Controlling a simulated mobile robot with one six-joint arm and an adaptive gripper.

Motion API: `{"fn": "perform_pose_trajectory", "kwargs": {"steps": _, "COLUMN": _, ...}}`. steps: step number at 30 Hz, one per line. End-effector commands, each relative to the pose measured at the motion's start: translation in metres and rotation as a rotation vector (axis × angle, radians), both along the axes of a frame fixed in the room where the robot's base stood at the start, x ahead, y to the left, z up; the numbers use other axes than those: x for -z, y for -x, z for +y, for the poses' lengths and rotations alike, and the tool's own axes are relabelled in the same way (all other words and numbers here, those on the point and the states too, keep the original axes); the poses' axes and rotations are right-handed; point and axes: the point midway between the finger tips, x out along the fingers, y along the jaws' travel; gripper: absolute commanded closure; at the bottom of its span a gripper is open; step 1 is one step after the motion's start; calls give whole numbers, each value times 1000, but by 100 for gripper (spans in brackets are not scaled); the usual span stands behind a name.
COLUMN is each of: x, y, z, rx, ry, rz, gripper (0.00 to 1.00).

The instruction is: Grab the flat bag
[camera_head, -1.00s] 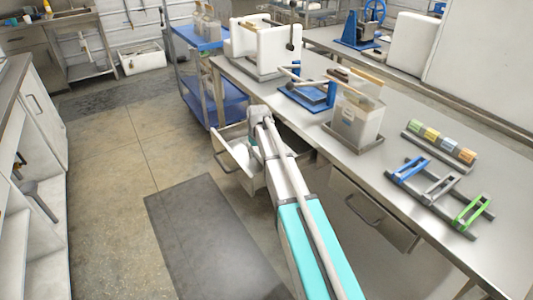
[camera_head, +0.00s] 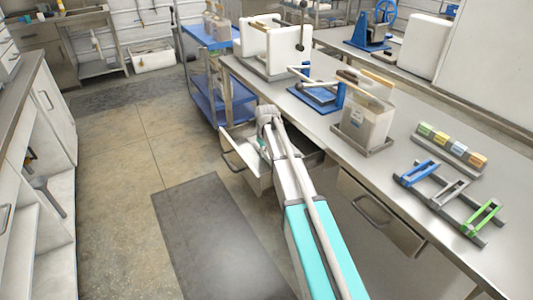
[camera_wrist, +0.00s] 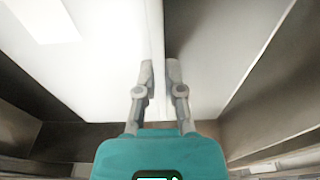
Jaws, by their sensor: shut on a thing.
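The flat bag (camera_wrist: 110,65) is a broad white sheet in the wrist view, filling the upper left and middle. A paler patch lies at its upper left. A narrow upright white fold or edge runs between the fingers of my gripper (camera_wrist: 160,72), which is shut on it. In the head view my gripper (camera_head: 268,115) is over the open drawer (camera_head: 235,157) under the bench. Its fingertips and the bag are hidden there by my arm.
Dark drawer walls (camera_wrist: 262,90) stand close on both sides in the wrist view. A second drawer (camera_head: 378,217) is beside my arm. The floor at left is open.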

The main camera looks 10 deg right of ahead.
Motion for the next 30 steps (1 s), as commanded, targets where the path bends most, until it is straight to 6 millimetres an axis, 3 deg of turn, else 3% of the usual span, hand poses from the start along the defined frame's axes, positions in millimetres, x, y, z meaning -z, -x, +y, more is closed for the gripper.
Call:
{"fn": "perform_pose_trajectory", "kwargs": {"steps": 14, "x": -24, "y": 1, "z": 3, "rx": 0, "ry": 0, "rz": 0, "gripper": 100}}
{"fn": "perform_pose_trajectory", "kwargs": {"steps": 30, "x": -84, "y": 1, "z": 3, "rx": 1, "ry": 0, "rz": 0, "gripper": 100}}
